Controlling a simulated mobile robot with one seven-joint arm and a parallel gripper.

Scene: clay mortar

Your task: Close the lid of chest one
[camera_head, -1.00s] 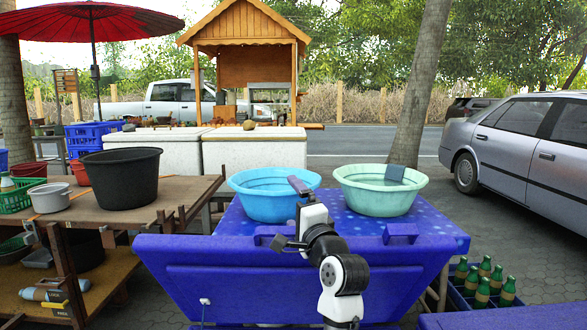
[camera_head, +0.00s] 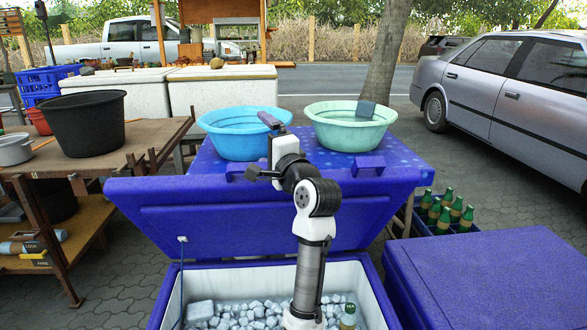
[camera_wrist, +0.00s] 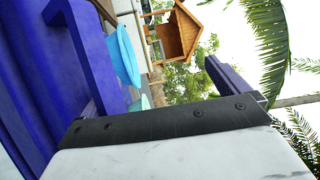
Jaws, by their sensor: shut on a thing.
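The blue lid (camera_head: 260,215) of the open chest stands tilted up and back from its hinge, and I take this chest (camera_head: 372,293) to be chest one. Its white inside holds grey-white ice lumps (camera_head: 250,312) and a bottle (camera_head: 348,316). My gripper (camera_head: 262,146) is at the lid's top edge, left of middle, with my arm in front of the lid. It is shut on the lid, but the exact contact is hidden. A lid handle (camera_head: 368,164) shows to the right. In the wrist view, the blue lid (camera_wrist: 40,70) fills the left side beside my gripper (camera_wrist: 160,75).
A closed blue chest (camera_head: 490,275) stands close on the right. Behind the lid, a blue table (camera_head: 300,150) bears a blue basin (camera_head: 240,140) and a green basin (camera_head: 350,130). A wooden table (camera_head: 110,155) is left; a bottle crate (camera_head: 440,222) is behind right.

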